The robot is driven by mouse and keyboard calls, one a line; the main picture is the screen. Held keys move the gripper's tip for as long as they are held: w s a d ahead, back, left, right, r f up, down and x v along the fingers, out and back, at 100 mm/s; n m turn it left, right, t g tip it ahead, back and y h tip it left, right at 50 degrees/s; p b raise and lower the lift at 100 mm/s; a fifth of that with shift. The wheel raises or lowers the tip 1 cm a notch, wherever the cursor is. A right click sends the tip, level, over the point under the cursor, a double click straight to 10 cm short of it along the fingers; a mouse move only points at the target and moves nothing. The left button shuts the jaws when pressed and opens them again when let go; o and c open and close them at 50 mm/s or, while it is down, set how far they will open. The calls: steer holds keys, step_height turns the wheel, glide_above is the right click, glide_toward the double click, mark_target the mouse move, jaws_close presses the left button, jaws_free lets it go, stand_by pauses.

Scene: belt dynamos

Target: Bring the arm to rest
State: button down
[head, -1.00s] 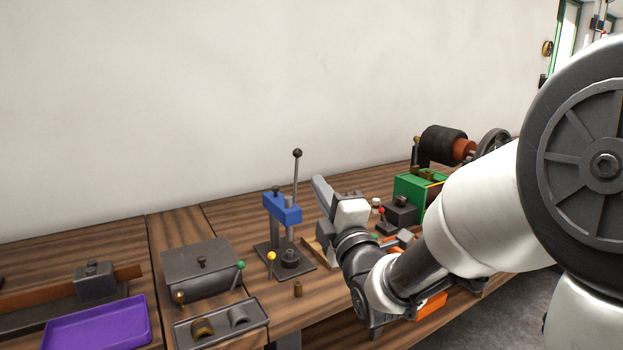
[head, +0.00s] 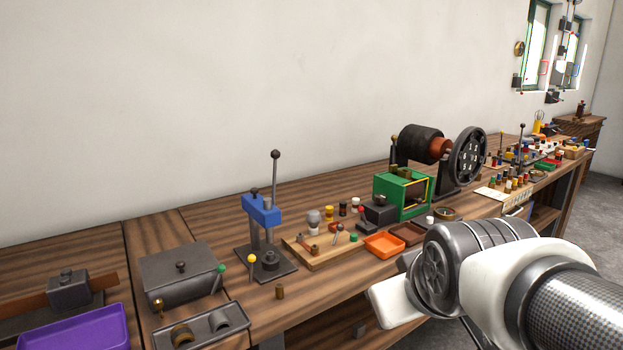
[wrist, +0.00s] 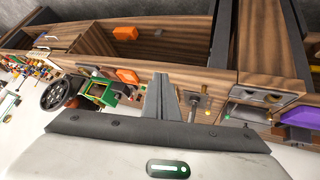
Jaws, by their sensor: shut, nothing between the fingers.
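My arm (head: 525,285) reaches in from the lower right of the head view, in front of the bench. Its white end piece points left and down; the fingertips cannot be made out there. In the wrist view my gripper (wrist: 162,77) shows as two grey fingers, shut with nothing between them. The fingers appear clear of the bench items; nothing is seen touching them.
The wooden bench (head: 330,302) runs along the wall. It carries a blue press (head: 262,212), a green-framed machine (head: 402,193), an orange tray (head: 384,245), a purple tray (head: 75,328) and a lidded grey box (head: 180,270). Floor shows at far right.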

steer(key=s+m+g+p, duration=0.2)
steer(key=s+m+g, duration=0.15)
steer(key=s, duration=0.55)
step_height(320, 180, up, 19)
steer(key=p, duration=1.9)
steer(key=shift+w+d+r+t, duration=0.2)
steer(key=shift+d+t, duration=0.15)
